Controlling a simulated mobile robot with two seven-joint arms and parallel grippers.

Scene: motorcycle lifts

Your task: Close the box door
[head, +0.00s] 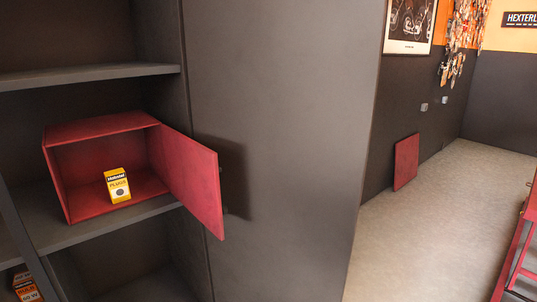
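A red box (98,126) sits on the middle shelf of a dark cabinet at the left of the head view. Its front faces me and is open. The red box door (192,180) is hinged at the box's right side and swung outward, past the shelf edge, to the right. A small yellow and black carton (117,187) stands inside the box on its floor. Neither of my grippers shows in the head view.
The dark shelf (100,226) runs under the box, with another shelf (90,75) above. A tall dark panel (280,130) stands right of the door. More cartons (26,288) sit lower left. A red panel (406,162) leans on the far wall. Grey floor (430,220) is open at right.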

